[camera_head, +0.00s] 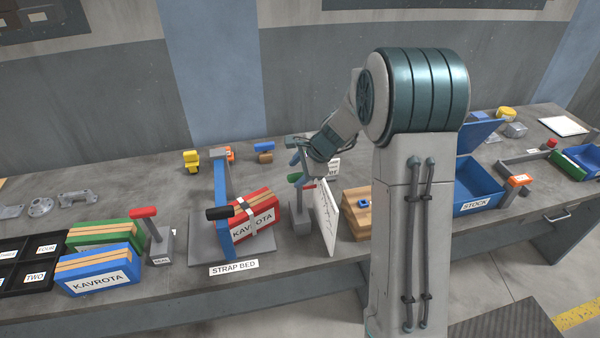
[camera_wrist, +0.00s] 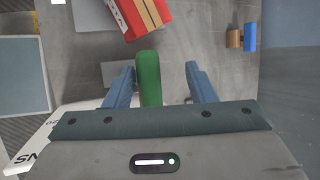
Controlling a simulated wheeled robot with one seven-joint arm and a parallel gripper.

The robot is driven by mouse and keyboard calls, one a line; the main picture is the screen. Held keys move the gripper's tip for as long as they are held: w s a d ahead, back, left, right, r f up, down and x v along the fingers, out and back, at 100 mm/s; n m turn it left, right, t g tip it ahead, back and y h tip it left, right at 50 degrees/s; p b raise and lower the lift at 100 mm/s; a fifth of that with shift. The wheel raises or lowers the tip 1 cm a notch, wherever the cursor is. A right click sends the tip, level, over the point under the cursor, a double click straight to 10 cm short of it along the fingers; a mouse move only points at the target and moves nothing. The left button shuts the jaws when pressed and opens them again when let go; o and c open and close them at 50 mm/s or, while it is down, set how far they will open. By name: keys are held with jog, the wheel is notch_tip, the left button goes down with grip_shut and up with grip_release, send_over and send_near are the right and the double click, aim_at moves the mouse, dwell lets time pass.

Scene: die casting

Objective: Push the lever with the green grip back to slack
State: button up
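In the wrist view the green grip (camera_wrist: 149,78) lies between the two blue fingers of my gripper (camera_wrist: 158,80), close to the left one with a clear gap to the right one. The fingers are apart and not closed on it. Whether the left finger touches the grip, I cannot tell. My gripper partly hides the lever in the head view.
A strapped red box (camera_head: 262,208) sits on the strap bed (camera_head: 205,250), beside a blue upright (camera_head: 222,200) and a black grip (camera_head: 219,213). A white board (camera_head: 326,220) stands right of the green-gripped lever. A wooden box (camera_head: 356,226) is beyond it. A red-gripped lever (camera_head: 143,212) stands left.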

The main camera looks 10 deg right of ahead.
jog(key=shift+d+r, duration=0.1)
jog(key=shift+r, duration=0.05)
jog(key=shift+d+r, duration=0.15)
jog(key=shift+r, duration=0.05)
jog(key=b+v, duration=0.1)
jog(key=v, duration=1.2)
jog(key=shift+b, duration=0.3)
jog(key=shift+s, duration=0.15)
jog(key=s+n+h, duration=0.5)
jog(key=s+n, duration=1.1)
jog(key=s, duration=1)
jog(key=shift+s+a+f, duration=0.3)
jog(key=shift+s+a, duration=0.05)
jog(key=shift+a, duration=0.15)
